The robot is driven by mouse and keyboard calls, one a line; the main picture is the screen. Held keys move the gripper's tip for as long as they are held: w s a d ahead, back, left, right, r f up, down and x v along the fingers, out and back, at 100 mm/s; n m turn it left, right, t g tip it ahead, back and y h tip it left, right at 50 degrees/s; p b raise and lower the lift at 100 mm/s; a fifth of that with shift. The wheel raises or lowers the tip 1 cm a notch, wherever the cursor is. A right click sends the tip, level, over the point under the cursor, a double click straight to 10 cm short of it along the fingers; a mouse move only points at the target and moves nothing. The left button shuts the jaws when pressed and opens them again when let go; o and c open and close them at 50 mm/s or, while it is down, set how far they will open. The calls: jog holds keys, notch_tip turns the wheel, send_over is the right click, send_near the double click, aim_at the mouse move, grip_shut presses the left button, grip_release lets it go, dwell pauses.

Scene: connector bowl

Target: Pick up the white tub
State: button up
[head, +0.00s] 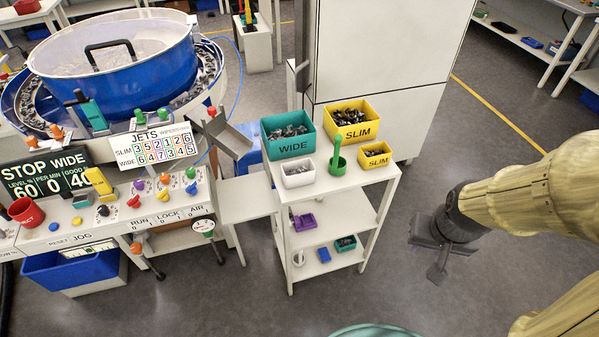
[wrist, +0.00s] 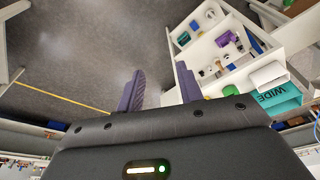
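The white tub (head: 298,174) is a small open box at the front left of the white cart's top, with small dark parts inside. It also shows in the wrist view (wrist: 269,75), beside the teal WIDE bin (wrist: 282,98). My gripper (head: 432,258) hangs over the floor to the right of the cart, well apart from the tub. In the wrist view its two purple fingers (wrist: 161,82) stand apart with nothing between them.
The cart (head: 345,182) also carries a teal WIDE bin (head: 288,148), yellow SLIM bins (head: 352,132) and a green holder (head: 337,165) with an upright handle. Its lower shelves hold small items. A blue bowl feeder (head: 120,75) stands left. The floor right of the cart is clear.

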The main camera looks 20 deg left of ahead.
jog(key=shift+o, duration=0.2)
jog(key=o, duration=1.4)
jog(key=shift+n+t, duration=0.6)
jog(key=w+f, duration=0.1)
jog(key=w+a+f, duration=0.1)
jog(key=w+b, duration=0.1)
jog(key=shift+w+a+f, duration=0.3)
jog(key=shift+a+f, duration=0.05)
jog(key=shift+f, duration=0.05)
jog(key=shift+c, duration=0.2)
jog(key=w+a+f+n+t+y+b, duration=0.2)
jog(key=w+a+f+n+t+b, duration=0.15)
jog(key=w+a+f, duration=0.4)
jog(key=w+a+f+n+t+y+b, duration=0.1)
jog(key=a+t+y, duration=0.3)
jog(key=a, duration=0.4)
jog(key=w+a+f+n+t+y+b, duration=0.1)
jog(key=w+a+f+t+y+b, duration=0.1)
jog(key=a, duration=0.6)
jog(key=shift+a+f+t+y+b, duration=0.4)
jog(key=shift+f+t+y, duration=0.35)
jog(key=shift+t+y, duration=0.15)
jog(key=shift+w, duration=0.1)
